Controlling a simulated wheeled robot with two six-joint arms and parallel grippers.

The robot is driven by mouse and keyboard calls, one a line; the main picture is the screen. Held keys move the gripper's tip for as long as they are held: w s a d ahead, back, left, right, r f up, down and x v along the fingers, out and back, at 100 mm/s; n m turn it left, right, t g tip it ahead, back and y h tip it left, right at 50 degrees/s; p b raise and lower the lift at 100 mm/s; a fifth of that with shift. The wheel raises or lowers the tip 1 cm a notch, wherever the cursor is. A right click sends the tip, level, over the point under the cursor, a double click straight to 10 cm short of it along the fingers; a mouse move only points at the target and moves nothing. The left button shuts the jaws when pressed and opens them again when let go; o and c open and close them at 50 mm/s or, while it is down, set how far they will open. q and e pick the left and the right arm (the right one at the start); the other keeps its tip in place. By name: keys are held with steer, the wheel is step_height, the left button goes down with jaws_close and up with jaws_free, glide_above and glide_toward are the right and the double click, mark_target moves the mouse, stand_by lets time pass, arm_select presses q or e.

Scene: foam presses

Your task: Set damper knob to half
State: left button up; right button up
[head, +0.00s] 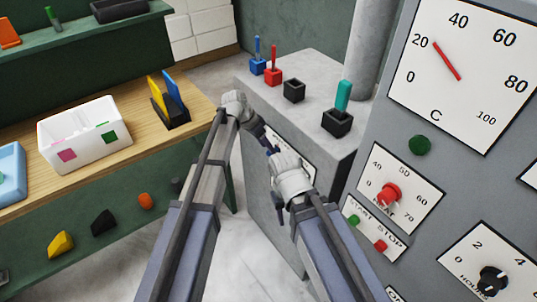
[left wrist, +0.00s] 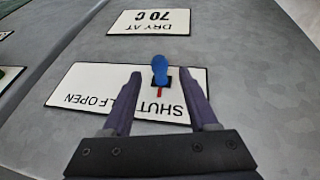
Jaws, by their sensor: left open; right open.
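The blue damper knob (left wrist: 160,68) shows in the left wrist view on a white label plate (left wrist: 75,83) fixed to a grey metal face. The plate appears upside down there, with SHUT beside the knob and HALF OPEN, partly hidden by a finger, to the left. A red mark lies at the knob on the SHUT side. My left gripper (left wrist: 163,78) is open, its fingers either side of the knob with gaps visible. In the head view my left gripper (head: 262,136) is at the grey cabinet's side; the knob is hidden there. My right gripper (head: 271,153) is open, close below it.
The grey cabinet (head: 307,72) carries coloured pegs and black sockets on top. A panel (head: 420,147) with dials and knobs stands at right. A wooden bench (head: 100,166) with a white box (head: 84,150) is at left. A DRY AT 70 C plate (left wrist: 150,22) is beyond the knob.

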arm_select(q)
steer(key=shift+b+x, duration=0.65)
steer(key=shift+x, duration=0.5)
jaws_close()
steer(key=shift+s, duration=0.1)
stand_by(0.5)
